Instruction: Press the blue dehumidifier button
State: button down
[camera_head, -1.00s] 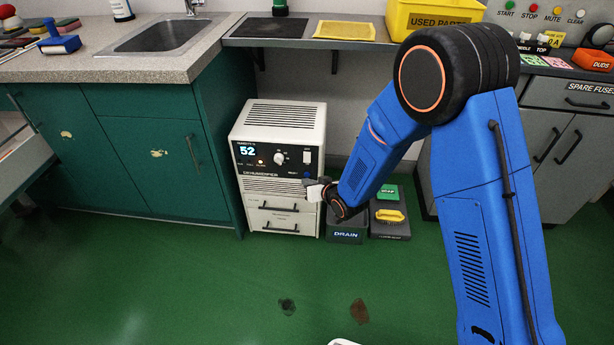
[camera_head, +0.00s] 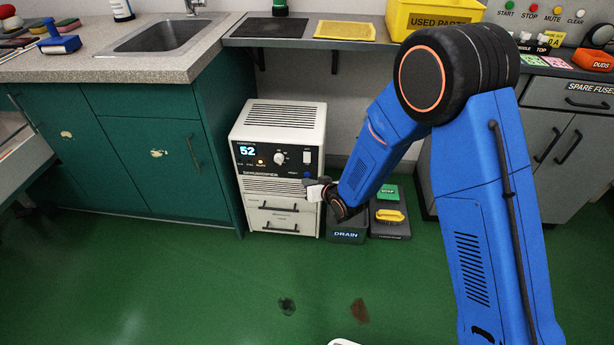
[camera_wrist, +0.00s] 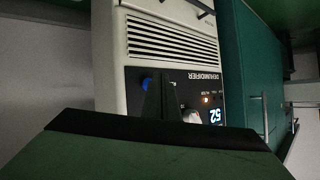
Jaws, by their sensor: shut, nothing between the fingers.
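The dehumidifier (camera_head: 283,115) is a white cabinet with a black control panel reading 52. Its blue button (camera_head: 307,174) is at the panel's lower right in the head view, just above my gripper. In the wrist view, where the panel is upside down, the blue button (camera_wrist: 147,84) shows beside the dark fingers. My gripper (camera_head: 316,191) is shut and empty, in front of the dehumidifier's right side and close to the panel. I cannot tell whether the fingertips touch the panel.
Green cabinets (camera_head: 150,165) are on the left, a grey shelf above. The green floor in front is open, with two dark stains.

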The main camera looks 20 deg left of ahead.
jog(key=shift+w, duration=0.1)
jog(key=shift+w+a, duration=0.1)
jog(key=shift+w, duration=0.2)
jog(key=shift+w+a, duration=0.1)
jog(key=shift+w, duration=0.3)
dwell(0.9)
jog(key=shift+s, duration=0.15)
jog(key=shift+s+d, duration=0.2)
jog(key=shift+s, duration=0.45)
jog(key=s, duration=0.2)
jog(key=s+d, duration=0.1)
jog(key=s, duration=0.2)
jog(key=shift+d, duration=0.1)
dwell(0.6)
jog(key=shift+w, duration=0.1)
dwell(0.4)
